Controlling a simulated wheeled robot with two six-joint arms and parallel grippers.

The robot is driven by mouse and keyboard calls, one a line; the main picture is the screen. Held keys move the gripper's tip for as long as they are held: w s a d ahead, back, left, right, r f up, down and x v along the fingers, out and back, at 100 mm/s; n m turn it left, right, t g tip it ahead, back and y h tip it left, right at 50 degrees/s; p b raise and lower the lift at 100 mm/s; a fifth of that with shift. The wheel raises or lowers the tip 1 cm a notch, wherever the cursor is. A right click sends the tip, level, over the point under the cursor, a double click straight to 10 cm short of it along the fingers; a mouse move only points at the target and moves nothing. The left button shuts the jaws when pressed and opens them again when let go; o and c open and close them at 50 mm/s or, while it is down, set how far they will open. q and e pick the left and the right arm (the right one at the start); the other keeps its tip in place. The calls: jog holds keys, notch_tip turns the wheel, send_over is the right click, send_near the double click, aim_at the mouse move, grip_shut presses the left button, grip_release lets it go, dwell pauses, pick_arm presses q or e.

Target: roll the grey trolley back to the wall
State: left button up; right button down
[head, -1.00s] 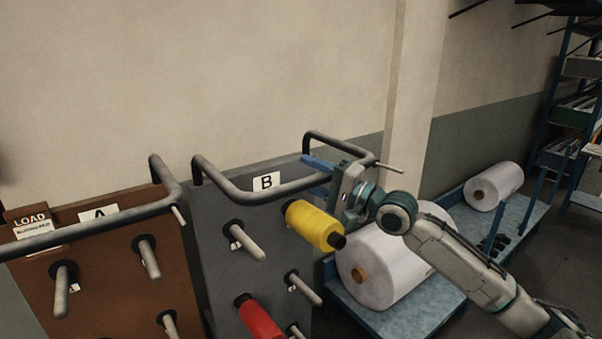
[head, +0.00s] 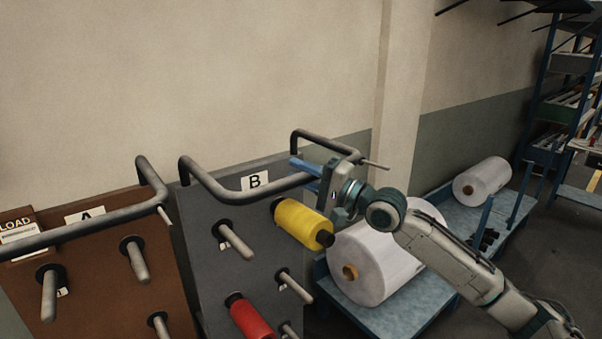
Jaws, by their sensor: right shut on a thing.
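The grey trolley (head: 205,235), marked B, stands near the wall, with a bent grey push bar (head: 225,192) along its top. It carries a yellow spool (head: 298,222) and a red spool (head: 250,318) on its pegs; other pegs are bare. My right gripper (head: 308,175) is shut on the right part of the push bar, by the trolley's top right corner. The trolley's lower part is out of the picture. My left gripper is not in view.
A brown trolley (head: 95,285), marked A, stands close on the left with its own bar. White rolls (head: 375,260) lie on a blue platform (head: 432,300) to the right. A wall pillar (head: 405,85) stands behind, and a blue rack (head: 545,105) at the far right.

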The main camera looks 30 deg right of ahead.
jog(key=shift+r, duration=0.1)
dwell(0.7)
jog(key=w+b, duration=0.1)
jog(key=w, duration=0.6)
jog(key=shift+w+a+r, duration=0.15)
jog(key=shift+a+r, duration=0.05)
jog(key=shift+a, duration=0.1)
